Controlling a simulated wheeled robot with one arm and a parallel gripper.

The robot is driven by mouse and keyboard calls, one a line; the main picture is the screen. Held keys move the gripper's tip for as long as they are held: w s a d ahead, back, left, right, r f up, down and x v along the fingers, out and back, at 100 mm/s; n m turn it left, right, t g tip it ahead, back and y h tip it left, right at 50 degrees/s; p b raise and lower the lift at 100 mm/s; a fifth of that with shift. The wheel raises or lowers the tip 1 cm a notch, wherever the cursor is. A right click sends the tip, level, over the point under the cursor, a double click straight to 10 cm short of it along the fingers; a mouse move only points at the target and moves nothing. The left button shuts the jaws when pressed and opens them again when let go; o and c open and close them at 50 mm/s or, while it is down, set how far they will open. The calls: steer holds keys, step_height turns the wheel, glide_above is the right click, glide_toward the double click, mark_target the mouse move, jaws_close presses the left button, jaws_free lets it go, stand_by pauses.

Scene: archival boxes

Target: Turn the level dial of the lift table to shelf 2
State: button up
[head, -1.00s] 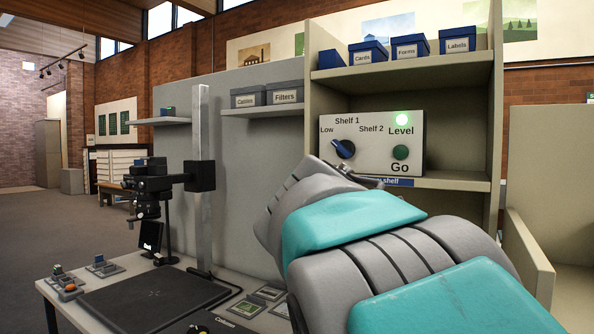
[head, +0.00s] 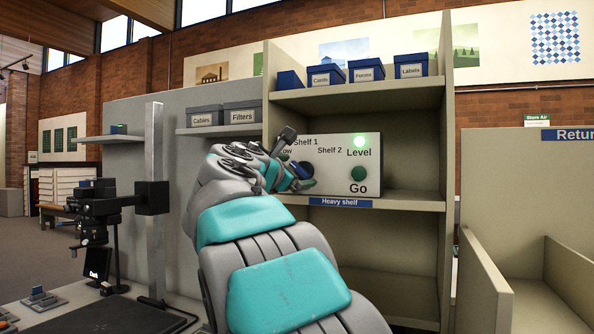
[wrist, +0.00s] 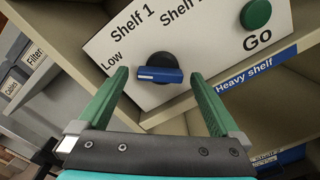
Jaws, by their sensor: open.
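The level dial (wrist: 165,75) is a blue bar knob on a dark round base, set in a white panel (head: 325,165). The wrist view shows its white mark at the end towards "Low", with "Shelf 1" and "Shelf 2" printed further round. My gripper (wrist: 158,77) is open, with one green finger on each side of the knob; gaps show between fingers and knob.
Below is the "Heavy shelf" label (head: 340,202) on the shelf edge. Blue boxes (head: 368,71) stand above. A metal post (head: 154,200) stands to the left.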

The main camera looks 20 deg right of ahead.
steer(key=shift+w+d, duration=0.35)
steer(key=shift+w, duration=0.05)
steer(key=c, duration=1.3)
